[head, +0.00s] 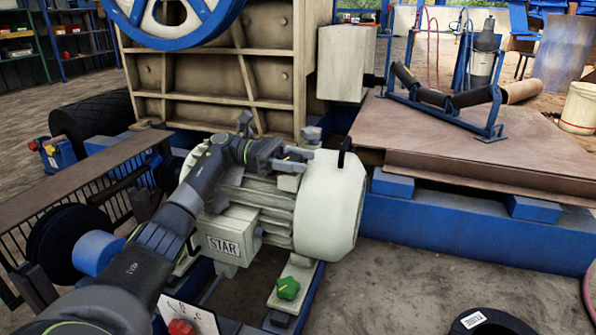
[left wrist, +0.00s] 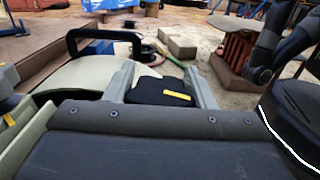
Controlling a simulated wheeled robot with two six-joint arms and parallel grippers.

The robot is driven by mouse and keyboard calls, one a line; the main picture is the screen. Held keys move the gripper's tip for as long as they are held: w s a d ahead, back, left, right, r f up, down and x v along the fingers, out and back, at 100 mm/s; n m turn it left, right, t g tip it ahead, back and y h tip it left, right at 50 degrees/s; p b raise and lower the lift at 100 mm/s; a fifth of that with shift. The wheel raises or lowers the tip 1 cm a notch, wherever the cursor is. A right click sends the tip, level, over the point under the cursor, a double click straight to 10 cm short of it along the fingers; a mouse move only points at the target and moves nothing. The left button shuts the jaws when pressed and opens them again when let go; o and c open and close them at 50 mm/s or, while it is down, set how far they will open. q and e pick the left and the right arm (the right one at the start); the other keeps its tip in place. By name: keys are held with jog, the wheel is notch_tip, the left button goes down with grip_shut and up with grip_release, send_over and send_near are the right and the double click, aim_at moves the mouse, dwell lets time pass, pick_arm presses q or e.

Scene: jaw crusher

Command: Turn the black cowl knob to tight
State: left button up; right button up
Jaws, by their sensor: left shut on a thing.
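The electric motor (head: 250,205) lies on a blue frame, with a pale rounded cowl (head: 335,200) at its right end. My left gripper (head: 298,160) is over the top of the motor, beside the cowl. In the left wrist view, its two grey fingers (left wrist: 162,88) stand on either side of the black knob (left wrist: 150,91), which has a yellow mark (left wrist: 177,95). The gripper is shut on this knob. In the head view the knob is mostly hidden by the gripper. My right gripper is not in view.
A black handle (head: 345,151) rises from the cowl close to the gripper; it also shows in the left wrist view (left wrist: 105,36). A green knob (head: 288,288) and a red knob (head: 181,327) sit lower. The crusher body (head: 222,70) stands behind.

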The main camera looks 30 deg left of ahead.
pick_arm(q)
jog(key=shift+m+g+b, duration=0.35)
jog(key=shift+m+g, duration=0.05)
jog(key=shift+g, duration=0.2)
jog(key=o, duration=1)
